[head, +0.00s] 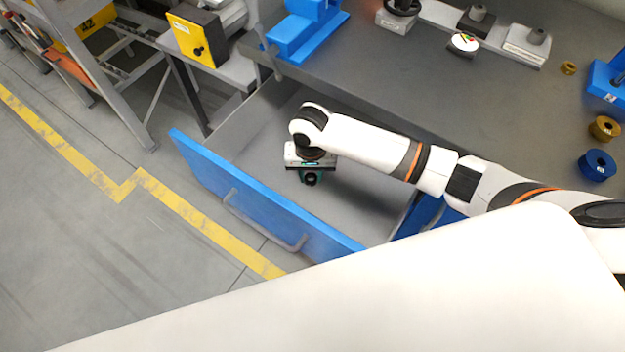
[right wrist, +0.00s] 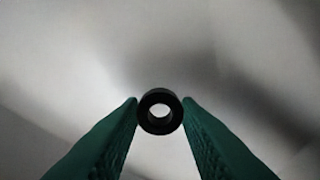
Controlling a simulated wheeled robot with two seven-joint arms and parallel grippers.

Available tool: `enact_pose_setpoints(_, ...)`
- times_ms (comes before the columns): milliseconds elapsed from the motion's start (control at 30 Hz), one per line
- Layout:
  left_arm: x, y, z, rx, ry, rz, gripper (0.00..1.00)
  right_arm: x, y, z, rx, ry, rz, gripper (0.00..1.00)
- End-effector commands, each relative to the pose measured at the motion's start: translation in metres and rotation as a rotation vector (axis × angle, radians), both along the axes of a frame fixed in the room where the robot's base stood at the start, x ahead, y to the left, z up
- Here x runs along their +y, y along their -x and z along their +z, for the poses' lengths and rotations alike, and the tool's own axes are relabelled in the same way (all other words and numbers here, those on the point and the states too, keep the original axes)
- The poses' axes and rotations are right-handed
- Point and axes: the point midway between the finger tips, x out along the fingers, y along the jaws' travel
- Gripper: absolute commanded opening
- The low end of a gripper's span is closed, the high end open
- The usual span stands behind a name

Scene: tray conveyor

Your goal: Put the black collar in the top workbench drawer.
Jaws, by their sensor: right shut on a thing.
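The black collar (right wrist: 160,123) is a short dark ring held between the two green fingertips of my right gripper (right wrist: 160,110) in the right wrist view. In the head view the right gripper (head: 311,178) reaches down over the open top drawer (head: 345,215), with the collar partly showing at its tips. The drawer has a blue front (head: 245,195) with a grey handle, and a bare grey inside. I cannot tell whether the collar touches the drawer floor. My left gripper does not show.
The grey workbench top (head: 400,90) lies behind the drawer. On it are a blue collar (head: 597,165), brass-coloured collars (head: 604,128) and blue fixtures (head: 305,30). A yellow box (head: 197,37) stands at the upper left. A yellow floor line (head: 200,225) runs in front of the drawer.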

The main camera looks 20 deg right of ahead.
Motion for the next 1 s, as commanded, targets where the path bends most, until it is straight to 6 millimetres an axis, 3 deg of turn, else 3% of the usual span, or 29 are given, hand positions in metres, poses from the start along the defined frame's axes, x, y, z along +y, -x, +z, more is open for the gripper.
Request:
enact_pose_setpoints(300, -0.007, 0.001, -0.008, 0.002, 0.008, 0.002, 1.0, 0.0, 0.001, -0.037, 0.0, 0.001, 0.002, 0.07)
enact_pose_setpoints(700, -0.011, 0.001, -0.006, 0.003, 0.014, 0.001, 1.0, 0.001, 0.001, -0.042, 0.0, 0.0, 0.002, 0.07)
enact_pose_setpoints(733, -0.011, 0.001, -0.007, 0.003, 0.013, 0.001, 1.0, 0.0, 0.0, -0.042, 0.0, -0.001, 0.002, 0.35)
enact_pose_setpoints(800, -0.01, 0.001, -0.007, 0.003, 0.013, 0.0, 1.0, 0.0, 0.0, -0.042, 0.0, -0.001, 0.002, 0.46)
enact_pose_setpoints(833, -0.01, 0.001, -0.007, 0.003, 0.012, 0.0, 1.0, 0.0, 0.0, -0.042, 0.0, -0.001, 0.002, 0.51)
enact_pose_setpoints(1000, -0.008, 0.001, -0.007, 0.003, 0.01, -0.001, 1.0, 0.0, 0.0, -0.042, -0.001, 0.0, 0.002, 0.52)
